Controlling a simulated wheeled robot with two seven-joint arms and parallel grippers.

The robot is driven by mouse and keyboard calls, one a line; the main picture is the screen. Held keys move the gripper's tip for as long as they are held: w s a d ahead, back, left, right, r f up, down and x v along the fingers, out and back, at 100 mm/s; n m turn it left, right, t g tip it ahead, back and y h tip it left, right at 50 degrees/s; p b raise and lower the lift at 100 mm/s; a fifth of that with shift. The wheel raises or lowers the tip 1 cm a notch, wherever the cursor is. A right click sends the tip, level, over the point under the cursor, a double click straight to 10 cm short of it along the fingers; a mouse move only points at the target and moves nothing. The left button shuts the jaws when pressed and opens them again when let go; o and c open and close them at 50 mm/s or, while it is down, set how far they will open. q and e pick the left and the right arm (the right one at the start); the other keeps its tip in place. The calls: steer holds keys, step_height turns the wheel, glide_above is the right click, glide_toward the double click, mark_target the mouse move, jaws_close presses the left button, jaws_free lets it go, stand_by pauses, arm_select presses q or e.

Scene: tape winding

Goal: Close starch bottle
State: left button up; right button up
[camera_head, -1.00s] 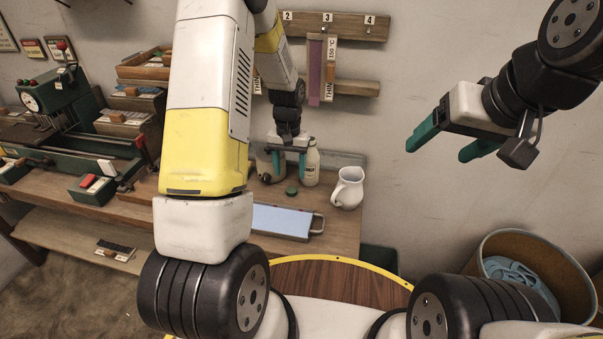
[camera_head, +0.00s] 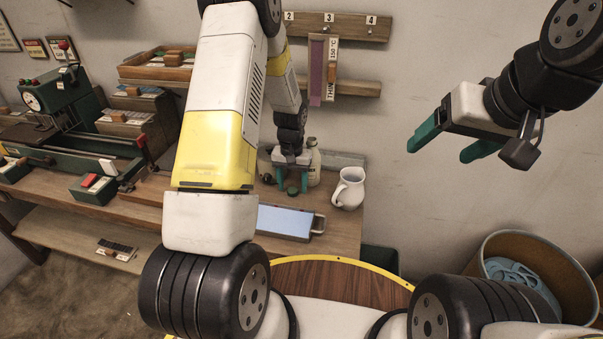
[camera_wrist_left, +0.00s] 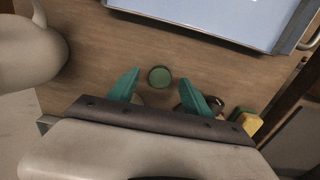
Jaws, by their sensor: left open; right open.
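The starch bottle (camera_head: 314,162) is a pale bottle standing at the back of the bench, partly hidden behind my left gripper in the head view. A round green cap (camera_head: 292,191) lies on the bench top, apart from the bottle. It also shows in the left wrist view (camera_wrist_left: 159,77), just beyond and between the teal fingertips. My left gripper (camera_head: 293,186) is open, pointing down close to the cap, with nothing between its fingers that I can see. My right gripper (camera_head: 445,146) is open and empty in the air at the right, away from the bench.
A white jug (camera_head: 348,188) stands right of the bottle; it also shows in the left wrist view (camera_wrist_left: 28,50). A blue-topped tray (camera_head: 285,221) lies in front of the cap. A yellow and green block (camera_wrist_left: 246,122) is right of my fingers. A green machine (camera_head: 70,115) fills the bench's left.

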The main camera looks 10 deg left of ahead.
mark_target(293, 190)
arm_select(q)
steer(key=shift+f, duration=0.55)
jaws_close()
steer(key=shift+r, duration=0.1)
step_height(293, 190, up, 10)
stand_by(0.4)
